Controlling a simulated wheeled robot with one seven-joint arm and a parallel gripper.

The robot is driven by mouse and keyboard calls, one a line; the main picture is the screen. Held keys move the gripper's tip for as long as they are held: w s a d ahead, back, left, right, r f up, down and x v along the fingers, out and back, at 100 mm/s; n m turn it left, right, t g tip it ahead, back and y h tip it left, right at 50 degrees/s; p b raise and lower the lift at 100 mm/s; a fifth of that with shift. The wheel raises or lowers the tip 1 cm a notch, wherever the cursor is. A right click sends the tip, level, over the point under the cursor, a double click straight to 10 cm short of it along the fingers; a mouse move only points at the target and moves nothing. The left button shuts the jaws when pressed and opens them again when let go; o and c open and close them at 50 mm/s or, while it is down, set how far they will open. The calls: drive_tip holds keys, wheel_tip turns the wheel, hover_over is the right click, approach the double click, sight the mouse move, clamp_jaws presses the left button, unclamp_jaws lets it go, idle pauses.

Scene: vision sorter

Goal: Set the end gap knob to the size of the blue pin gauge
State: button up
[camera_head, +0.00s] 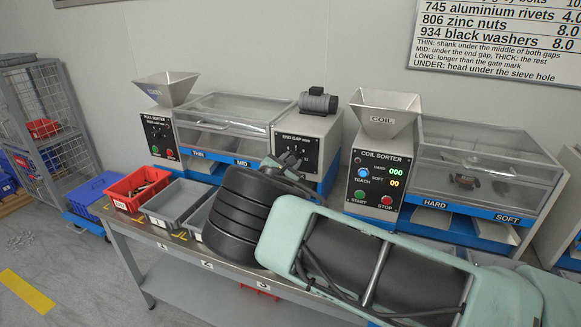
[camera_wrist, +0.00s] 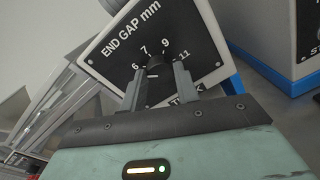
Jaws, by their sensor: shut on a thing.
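The end gap knob (camera_wrist: 154,69) is a small dark knob on the black END GAP mm plate (camera_wrist: 155,45), marked 6, 7, 9 and 11. My gripper (camera_wrist: 159,72) is shut on the knob, one finger on each side. A short light mark shows near the knob; which number the knob points to I cannot tell. In the head view, the END GAP box (camera_head: 318,138) stands right of the bolt sorter, and my arm hides the lower part of its face. I can make out no blue pin gauge in either view.
The bolt sorter (camera_head: 158,137) is left of the box and the coil sorter (camera_head: 378,180) right of it. A red bin (camera_head: 117,197) and grey bins (camera_head: 152,212) stand at the bench's left front. A wall sign (camera_head: 500,38) hangs at upper right.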

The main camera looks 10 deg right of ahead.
drive_tip(key=shift+m, duration=0.4)
drive_tip(key=o, duration=1)
drive_tip(key=b+v, duration=0.3)
drive_tip(key=v, duration=1.4)
drive_tip(key=shift+s+a, duration=0.1)
drive_tip(key=shift+s, duration=0.1)
